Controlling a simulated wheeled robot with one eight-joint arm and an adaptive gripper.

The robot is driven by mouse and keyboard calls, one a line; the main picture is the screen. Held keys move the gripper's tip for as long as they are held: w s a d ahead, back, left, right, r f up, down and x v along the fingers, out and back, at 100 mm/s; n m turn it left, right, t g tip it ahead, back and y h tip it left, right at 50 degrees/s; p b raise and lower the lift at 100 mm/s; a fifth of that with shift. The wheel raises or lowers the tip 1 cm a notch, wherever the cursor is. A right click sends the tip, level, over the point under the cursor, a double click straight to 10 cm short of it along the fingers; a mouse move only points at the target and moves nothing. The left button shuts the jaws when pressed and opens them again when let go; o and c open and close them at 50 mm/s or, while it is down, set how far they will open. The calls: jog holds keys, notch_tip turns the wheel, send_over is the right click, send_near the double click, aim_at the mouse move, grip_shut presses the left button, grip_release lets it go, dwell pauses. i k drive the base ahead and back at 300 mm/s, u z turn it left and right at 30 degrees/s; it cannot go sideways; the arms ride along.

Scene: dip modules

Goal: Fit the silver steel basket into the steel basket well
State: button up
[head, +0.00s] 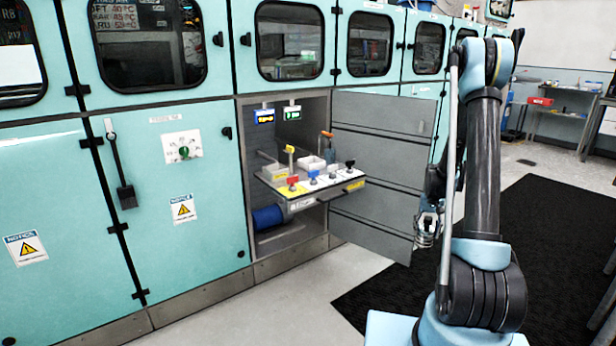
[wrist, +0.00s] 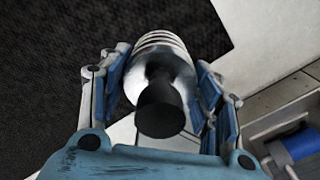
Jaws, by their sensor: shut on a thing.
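My gripper (wrist: 160,78) is shut on the silver steel basket (wrist: 165,50), a ribbed silver cylinder with a black knob (wrist: 160,108) facing the wrist camera. In the open cabinet a pulled-out tray (head: 268,181) carries several modules with coloured knobs. The steel basket well is not clearly told apart at this size.
The cabinet's grey door (head: 372,158) stands open between the tray and my gripper. A yellow-handled part (head: 290,150) and an orange-handled part (head: 327,134) stand up on the tray. A blue cylinder (head: 268,217) lies below it. The floor before the cabinet is clear beside a black mat (head: 540,250).

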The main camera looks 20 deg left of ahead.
aim_at(327, 187)
jog(key=z, duration=0.5)
jog(key=k, duration=1.05)
jog(key=u, duration=1.1)
jog(key=i, duration=1)
jog(key=z, duration=0.05)
